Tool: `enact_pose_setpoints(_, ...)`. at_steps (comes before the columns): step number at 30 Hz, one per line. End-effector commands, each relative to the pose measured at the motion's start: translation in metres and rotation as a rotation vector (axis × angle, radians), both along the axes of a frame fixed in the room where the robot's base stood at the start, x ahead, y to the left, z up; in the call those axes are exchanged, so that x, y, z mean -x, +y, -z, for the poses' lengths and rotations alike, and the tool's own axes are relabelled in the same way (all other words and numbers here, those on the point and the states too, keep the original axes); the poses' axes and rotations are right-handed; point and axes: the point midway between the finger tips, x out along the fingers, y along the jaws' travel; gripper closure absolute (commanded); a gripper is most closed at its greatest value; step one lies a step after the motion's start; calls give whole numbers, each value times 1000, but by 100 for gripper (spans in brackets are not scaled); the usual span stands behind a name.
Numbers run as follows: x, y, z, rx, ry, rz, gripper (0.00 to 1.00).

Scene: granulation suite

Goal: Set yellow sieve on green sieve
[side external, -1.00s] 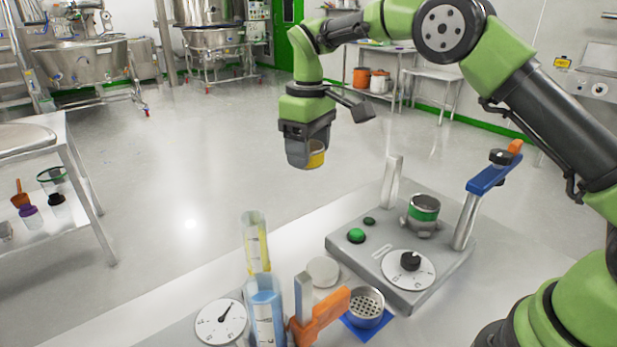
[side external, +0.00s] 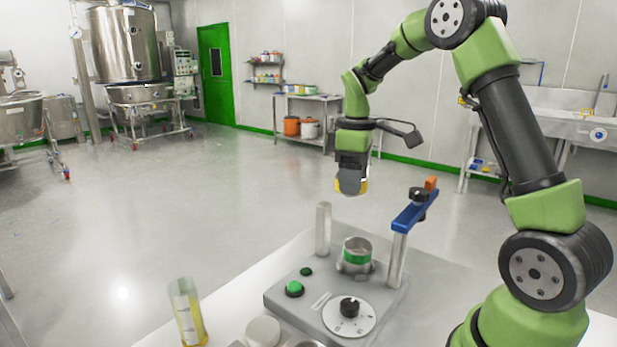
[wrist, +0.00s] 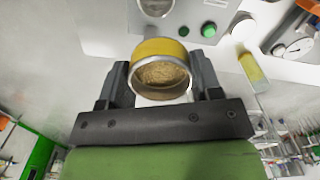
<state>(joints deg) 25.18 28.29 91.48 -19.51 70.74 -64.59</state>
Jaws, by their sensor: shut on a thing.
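My gripper (side external: 352,181) is shut on the yellow sieve (side external: 362,185) and holds it in the air above the grey machine. In the wrist view the yellow sieve (wrist: 160,48) sits between both fingers, with a metal rim and a tan, grainy surface inside. The green sieve (side external: 357,257) is a short metal cylinder with a green band, upright in a holder on the grey machine. My gripper is higher than the green sieve and apart from it. A round metal opening at the top edge of the wrist view may be the green sieve, cut off by the frame.
The grey machine (side external: 283,297) has a bare metal post (side external: 323,230) and a post with a blue lever arm (side external: 410,217) flanking the green sieve. A green button (side external: 294,289) and dial (side external: 366,318) are in front. A yellow-filled cylinder (side external: 188,312) stands at lower left.

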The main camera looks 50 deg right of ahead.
Motion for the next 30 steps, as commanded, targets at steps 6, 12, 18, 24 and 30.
enact_pose_setpoints(6, 19, -10, 19, -4, 3, 1, 67)
enact_pose_setpoints(12, 19, -10, 46, -4, 1, 2, 67)
enact_pose_setpoints(18, 18, -10, 58, -3, 0, 3, 67)
enact_pose_setpoints(24, 19, -10, 74, -3, 1, 3, 67)
enact_pose_setpoints(30, 18, -10, 91, -2, 0, 2, 67)
